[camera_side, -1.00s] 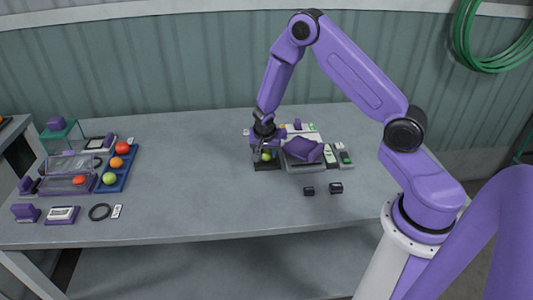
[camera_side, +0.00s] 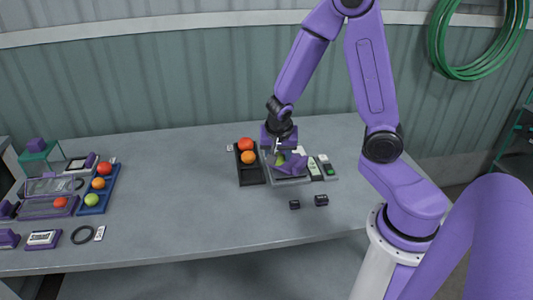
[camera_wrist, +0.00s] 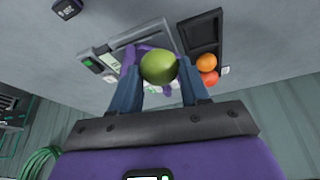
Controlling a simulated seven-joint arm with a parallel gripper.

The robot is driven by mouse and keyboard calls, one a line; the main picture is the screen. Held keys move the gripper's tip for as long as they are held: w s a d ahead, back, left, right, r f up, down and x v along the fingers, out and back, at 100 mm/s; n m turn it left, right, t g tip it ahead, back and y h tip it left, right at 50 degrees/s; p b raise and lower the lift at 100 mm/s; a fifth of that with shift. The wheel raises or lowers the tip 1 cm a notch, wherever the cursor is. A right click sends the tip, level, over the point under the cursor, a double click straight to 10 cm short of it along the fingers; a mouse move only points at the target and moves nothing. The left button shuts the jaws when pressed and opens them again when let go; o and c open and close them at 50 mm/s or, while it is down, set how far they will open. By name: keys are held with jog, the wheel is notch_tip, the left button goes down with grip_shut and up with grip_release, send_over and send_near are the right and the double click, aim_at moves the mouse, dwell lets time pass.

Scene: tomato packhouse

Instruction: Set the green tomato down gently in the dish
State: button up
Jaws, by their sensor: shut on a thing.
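My gripper (camera_side: 279,150) is shut on the green tomato (camera_side: 281,159). In the wrist view, the green tomato (camera_wrist: 158,67) sits between the two blue-grey fingers of my gripper (camera_wrist: 158,74). The purple dish (camera_side: 297,164) is on a grey tray, and the tomato is at or just above its left part. Whether they touch, I cannot tell. In the wrist view, the tomato hides much of the purple dish (camera_wrist: 132,57) behind it.
A black tray (camera_side: 250,177) left of the dish holds a red tomato (camera_side: 245,144) and an orange one (camera_side: 248,158). Small devices (camera_side: 326,166) stand on the right, and two small dark blocks (camera_side: 321,200) in front. A blue tray of tomatoes (camera_side: 108,190) is far left; mid-table is clear.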

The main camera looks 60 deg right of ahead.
jog(key=shift+s+a+r, duration=0.1)
jog(key=shift+s+r, duration=0.2)
jog(key=shift+s, duration=0.3)
jog(key=w+d+m+g, duration=0.4)
jog(key=w+d+m, duration=0.1)
jog(key=d+m, duration=0.5)
jog(key=shift+n+h, duration=0.3)
jog(key=shift+n, duration=0.2)
jog(key=shift+w+d+f, duration=0.1)
jog(key=shift+d+f, duration=0.05)
jog(key=shift+f, duration=1.1)
jog(key=shift+w+d+f, duration=0.1)
jog(key=shift+d+f, duration=0.05)
jog(key=shift+f, duration=1.1)
jog(key=shift+d+f, duration=0.15)
jog(key=shift+f, duration=1.1)
jog(key=shift+f, duration=0.7)
jog(key=o, duration=0.8)
jog(key=shift+c, duration=1.4)
jog(key=shift+r, duration=0.15)
